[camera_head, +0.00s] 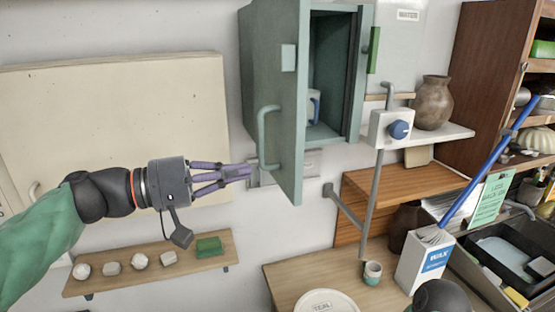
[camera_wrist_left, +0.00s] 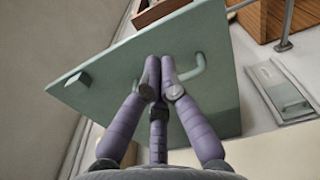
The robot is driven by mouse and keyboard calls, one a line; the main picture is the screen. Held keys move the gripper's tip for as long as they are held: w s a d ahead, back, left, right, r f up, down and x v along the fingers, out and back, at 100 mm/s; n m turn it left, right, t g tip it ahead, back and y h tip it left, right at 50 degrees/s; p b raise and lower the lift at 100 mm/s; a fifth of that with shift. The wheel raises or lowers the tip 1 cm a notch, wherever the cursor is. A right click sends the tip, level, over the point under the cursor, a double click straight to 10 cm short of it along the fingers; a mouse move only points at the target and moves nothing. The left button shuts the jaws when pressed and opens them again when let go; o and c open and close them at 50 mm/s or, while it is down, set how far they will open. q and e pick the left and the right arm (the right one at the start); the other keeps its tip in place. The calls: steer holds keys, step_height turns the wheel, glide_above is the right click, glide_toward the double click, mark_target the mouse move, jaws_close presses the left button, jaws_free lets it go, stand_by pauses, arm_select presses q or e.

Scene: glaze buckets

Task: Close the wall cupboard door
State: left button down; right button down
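The grey-green wall cupboard (camera_head: 352,70) stands open at top centre in the head view, and a blue-and-white mug (camera_head: 314,106) shows inside. Its door (camera_head: 289,120) is swung out toward me, with its outer face to the left. A bar handle (camera_head: 263,130) is on that face. My left gripper (camera_head: 248,171) has its purple fingertips drawn together beside the lower end of the handle. My right gripper is not in view.
A wall shelf (camera_head: 75,286) with several small lumps and a green block is below my left arm. A pale cupboard (camera_head: 120,120) is behind it. Right of the open door are a valve box (camera_head: 388,130), a brown vase (camera_head: 433,103) and a wax carton (camera_head: 422,260).

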mark_target(293, 164)
arm_select(q)
steer(key=p+x, duration=0.1)
steer(key=x, duration=0.6)
steer(key=shift+w+d+f+p, duration=0.15)
steer(key=shift+d+p, duration=0.1)
steer(key=shift+p, duration=0.15)
steer(key=shift+d, duration=0.1)
